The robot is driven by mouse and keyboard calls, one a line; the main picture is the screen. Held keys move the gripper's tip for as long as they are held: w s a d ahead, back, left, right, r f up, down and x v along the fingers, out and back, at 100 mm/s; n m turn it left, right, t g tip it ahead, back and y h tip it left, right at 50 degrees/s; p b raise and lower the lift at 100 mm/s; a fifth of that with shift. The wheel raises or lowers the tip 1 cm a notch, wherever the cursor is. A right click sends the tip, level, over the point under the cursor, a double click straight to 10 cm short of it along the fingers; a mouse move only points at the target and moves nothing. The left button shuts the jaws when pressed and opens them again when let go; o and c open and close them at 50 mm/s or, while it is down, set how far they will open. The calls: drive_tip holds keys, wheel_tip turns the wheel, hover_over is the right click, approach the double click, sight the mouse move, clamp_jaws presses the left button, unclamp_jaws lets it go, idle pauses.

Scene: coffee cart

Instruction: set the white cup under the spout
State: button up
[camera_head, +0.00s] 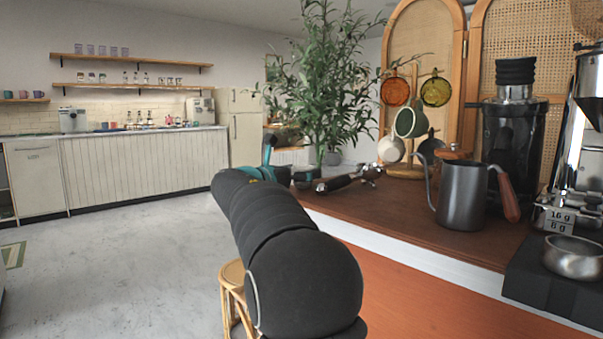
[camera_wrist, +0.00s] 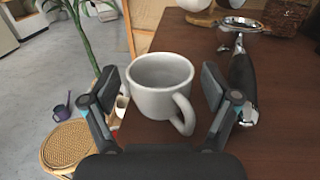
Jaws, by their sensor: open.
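The white cup (camera_wrist: 158,102) stands upright near the left edge of the dark wooden counter in the wrist view, its handle turned toward me and slightly right. My gripper (camera_wrist: 160,82) is open, with one finger on each side of the cup. Small gaps seem to show between the fingers and the cup wall. In the head view my gripper (camera_head: 270,166) is mostly hidden behind my own arm, and I cannot make out this cup there. No machine spout that I can identify is in view.
A portafilter (camera_wrist: 240,72) lies right of the cup; it also shows in the head view (camera_head: 348,181). A gooseneck kettle (camera_head: 461,196), a mug stand (camera_head: 405,172) and a black grinder (camera_head: 513,135) stand on the counter. A rattan stool (camera_wrist: 80,146) is below its edge.

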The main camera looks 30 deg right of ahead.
drive_tip(key=shift+f+b, duration=0.15)
drive_tip(key=shift+b, duration=0.3)
drive_tip(key=v, duration=1.4)
drive_tip(key=shift+r, duration=0.4)
drive_tip(key=shift+s+d, duration=0.1)
drive_tip(key=shift+s, duration=0.05)
